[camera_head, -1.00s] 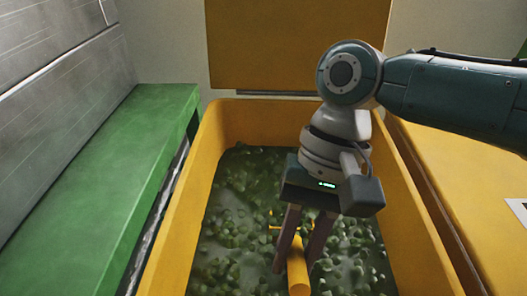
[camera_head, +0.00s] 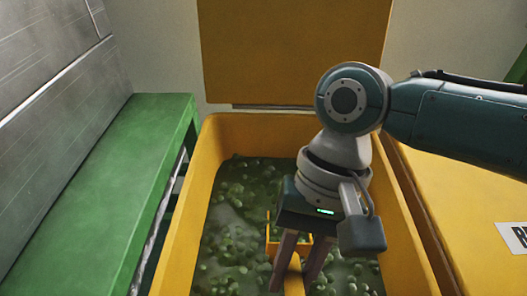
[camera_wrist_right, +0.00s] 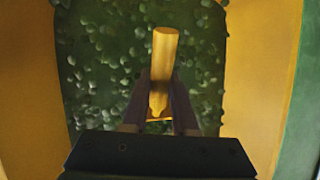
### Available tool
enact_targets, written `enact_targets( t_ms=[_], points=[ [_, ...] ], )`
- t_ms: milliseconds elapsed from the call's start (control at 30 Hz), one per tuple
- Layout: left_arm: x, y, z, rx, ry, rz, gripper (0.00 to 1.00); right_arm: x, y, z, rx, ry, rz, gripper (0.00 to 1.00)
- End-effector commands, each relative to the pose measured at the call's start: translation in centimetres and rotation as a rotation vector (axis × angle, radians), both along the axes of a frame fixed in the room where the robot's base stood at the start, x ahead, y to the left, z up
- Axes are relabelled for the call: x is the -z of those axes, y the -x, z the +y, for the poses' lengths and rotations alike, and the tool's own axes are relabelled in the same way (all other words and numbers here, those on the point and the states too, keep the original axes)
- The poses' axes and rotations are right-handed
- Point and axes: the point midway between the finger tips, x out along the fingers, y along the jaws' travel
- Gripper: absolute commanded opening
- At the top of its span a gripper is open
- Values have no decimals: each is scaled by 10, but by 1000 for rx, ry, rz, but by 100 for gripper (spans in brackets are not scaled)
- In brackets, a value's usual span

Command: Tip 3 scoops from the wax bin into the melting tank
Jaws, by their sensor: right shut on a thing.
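The wax bin (camera_head: 172,252) is a deep yellow bin holding loose green wax pellets (camera_head: 226,225). My right gripper (camera_head: 292,280) is inside the bin, pointing down, shut on the yellow handle of a scoop (camera_head: 293,268). The scoop's head shows beyond the fingers, with some green pellets at it; how full it is cannot be told. In the right wrist view, the fingers (camera_wrist_right: 160,110) clasp the scoop's handle (camera_wrist_right: 165,55) over the pellets. The melting tank cannot be made out for certain. My left gripper is not in view.
A green bench or ledge (camera_head: 125,170) runs along the left, beside a grey metal panel (camera_head: 50,80). A yellow panel (camera_head: 290,50) stands upright behind the bin. A yellow surface with a white label (camera_head: 518,236) lies to the right.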

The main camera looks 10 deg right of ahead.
Motion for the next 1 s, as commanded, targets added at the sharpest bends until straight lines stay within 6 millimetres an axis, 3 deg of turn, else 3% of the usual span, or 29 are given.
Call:
enact_targets(
  t_ms=[100, 1000],
  points=[
    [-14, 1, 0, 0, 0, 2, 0, -19, -1, 0, 0, 0, -3, 0],
    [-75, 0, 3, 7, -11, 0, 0, -117, -1, 0, -1, 0, -2, 0]
  ],
)
